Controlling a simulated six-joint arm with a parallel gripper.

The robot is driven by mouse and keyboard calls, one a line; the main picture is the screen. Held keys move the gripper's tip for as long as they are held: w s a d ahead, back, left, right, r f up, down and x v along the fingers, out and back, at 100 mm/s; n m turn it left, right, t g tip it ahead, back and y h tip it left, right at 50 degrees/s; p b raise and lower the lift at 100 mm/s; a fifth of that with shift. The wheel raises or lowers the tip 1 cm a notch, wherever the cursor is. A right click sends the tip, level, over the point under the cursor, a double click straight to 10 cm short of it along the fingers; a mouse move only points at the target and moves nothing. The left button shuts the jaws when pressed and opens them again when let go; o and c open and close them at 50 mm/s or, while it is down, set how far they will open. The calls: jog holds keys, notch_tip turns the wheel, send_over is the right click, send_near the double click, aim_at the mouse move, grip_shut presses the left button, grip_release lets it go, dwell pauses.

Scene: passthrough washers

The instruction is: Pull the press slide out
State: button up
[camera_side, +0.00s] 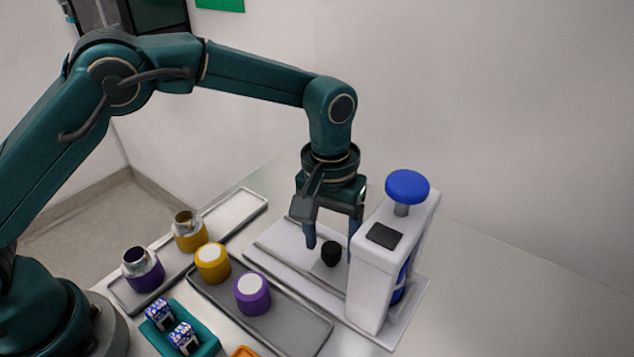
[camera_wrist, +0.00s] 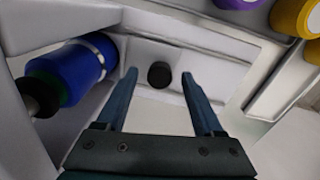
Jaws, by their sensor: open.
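The press (camera_side: 375,265) is a white upright housing with a blue round knob on top, standing at the right of the table. Its pale slide (camera_side: 295,262) extends to the left of the housing and bears a black knob (camera_side: 331,253). In the wrist view the black knob (camera_wrist: 159,75) shows beyond and between the fingertips. My gripper (camera_side: 331,243) points down over the slide, with its fingers apart around the knob's place; contact cannot be told. It is open and empty in the wrist view (camera_wrist: 163,78). A blue cylinder (camera_wrist: 68,75) shows inside the press.
A grey tray (camera_side: 300,325) holds a yellow and a purple capped cylinder. A lighter tray (camera_side: 240,210) behind it holds two metal-topped cylinders, yellow and purple. A teal tray (camera_side: 205,345) with small blue-and-white parts is at the front. The table right of the press is clear.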

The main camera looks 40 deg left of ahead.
jog(key=shift+f, duration=0.3)
jog(key=shift+c, duration=0.3)
grip_shut()
jog(key=shift+r, duration=0.1)
dwell(0.9)
